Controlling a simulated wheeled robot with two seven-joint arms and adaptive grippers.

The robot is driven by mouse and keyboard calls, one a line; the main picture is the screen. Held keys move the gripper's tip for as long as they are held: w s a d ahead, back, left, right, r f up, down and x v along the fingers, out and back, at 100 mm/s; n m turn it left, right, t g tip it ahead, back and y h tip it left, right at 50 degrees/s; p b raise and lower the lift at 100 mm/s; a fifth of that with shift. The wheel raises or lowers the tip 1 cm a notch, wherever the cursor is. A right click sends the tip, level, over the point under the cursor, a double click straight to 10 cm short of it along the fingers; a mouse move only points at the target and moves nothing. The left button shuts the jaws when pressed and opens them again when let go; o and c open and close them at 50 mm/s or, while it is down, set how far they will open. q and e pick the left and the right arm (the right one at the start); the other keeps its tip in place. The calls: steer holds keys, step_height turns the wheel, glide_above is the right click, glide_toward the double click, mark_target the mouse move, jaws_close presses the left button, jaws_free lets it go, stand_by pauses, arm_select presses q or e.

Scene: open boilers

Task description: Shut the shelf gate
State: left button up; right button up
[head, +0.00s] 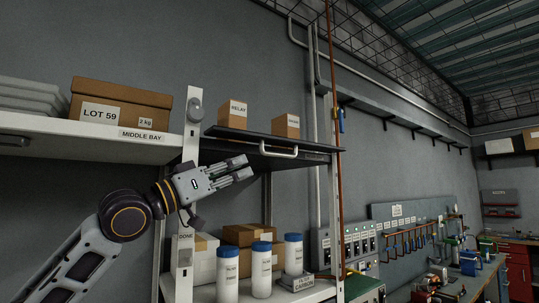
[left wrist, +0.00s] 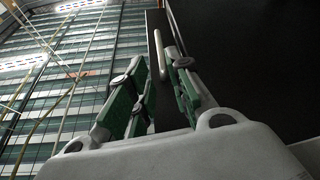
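The shelf gate looks like a dark flat panel (head: 235,133) in the right bay of the rack, standing out nearly level. A pale bar handle (head: 278,154) is on its front edge. In the left wrist view the panel (left wrist: 245,60) fills the upper right, and the handle (left wrist: 158,52) shows beyond and between the fingertips. My left gripper (head: 240,169) is open and empty, below and left of the handle, apart from it as far as I can tell. Its green finger pads (left wrist: 150,98) stand apart. My right gripper is not in view.
A RELAY box (head: 232,115) and another small box (head: 286,126) appear above the panel. White jars with blue lids (head: 262,272) and cartons (head: 240,236) stand on the shelf below. A rack post (head: 187,210) is beside my left wrist. A LOT 59 box (head: 115,104) is on the left shelf.

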arm_select(q)
steer(key=shift+p+x, duration=1.8)
steer(key=shift+x, duration=3.4)
jaws_close()
